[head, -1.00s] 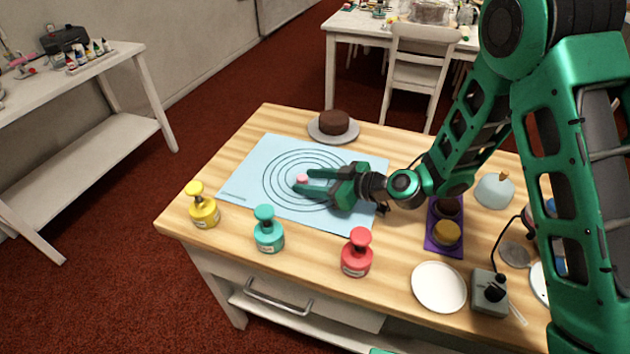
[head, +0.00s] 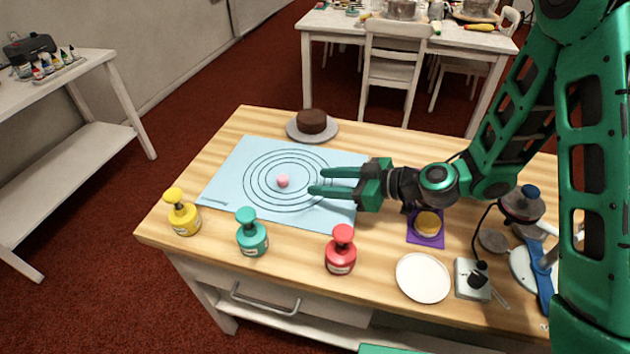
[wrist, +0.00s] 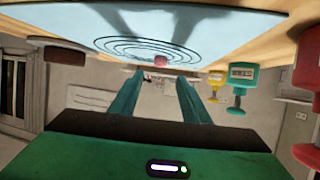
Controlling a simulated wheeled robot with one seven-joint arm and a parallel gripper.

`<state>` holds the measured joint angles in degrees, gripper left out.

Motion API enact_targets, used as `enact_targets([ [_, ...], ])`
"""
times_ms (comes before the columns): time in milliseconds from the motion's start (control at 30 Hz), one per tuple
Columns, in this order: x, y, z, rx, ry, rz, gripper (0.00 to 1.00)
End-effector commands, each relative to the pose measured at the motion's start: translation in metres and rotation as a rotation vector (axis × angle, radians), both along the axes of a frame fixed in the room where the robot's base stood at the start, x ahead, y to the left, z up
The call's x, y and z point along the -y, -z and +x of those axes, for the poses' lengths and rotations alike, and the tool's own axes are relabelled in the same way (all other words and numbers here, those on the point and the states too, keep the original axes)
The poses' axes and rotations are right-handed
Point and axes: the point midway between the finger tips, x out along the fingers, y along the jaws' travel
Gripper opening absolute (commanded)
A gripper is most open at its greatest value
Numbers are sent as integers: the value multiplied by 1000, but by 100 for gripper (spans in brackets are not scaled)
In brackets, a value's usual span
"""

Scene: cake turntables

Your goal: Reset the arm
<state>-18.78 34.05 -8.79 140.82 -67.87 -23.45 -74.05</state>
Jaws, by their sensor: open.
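My gripper (head: 316,182) is open and empty, with its green fingers pointing left over the right part of the blue mat (head: 232,165). In the wrist view its two fingers (wrist: 157,95) stand apart with nothing between them. A small pink ball (head: 283,181) rests on the mat's printed circles, a little left of the fingertips and apart from them. The ball also shows in the wrist view (wrist: 161,61), beyond the fingertips.
A brown cake (head: 312,121) sits on a grey stand behind the mat. Yellow (head: 184,217), teal (head: 252,238) and red (head: 340,255) pump bottles line the front. A white plate (head: 423,278), purple tray (head: 411,234) and turntable (head: 521,268) are at the right.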

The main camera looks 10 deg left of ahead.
Motion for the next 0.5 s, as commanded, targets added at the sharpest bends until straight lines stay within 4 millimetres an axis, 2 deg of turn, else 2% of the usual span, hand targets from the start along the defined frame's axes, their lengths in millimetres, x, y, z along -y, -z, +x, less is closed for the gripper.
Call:
enact_targets([
  [200,12,-6,-4,0,0,1,43],
  [500,12,-6,-4,0,-1,1,43],
])
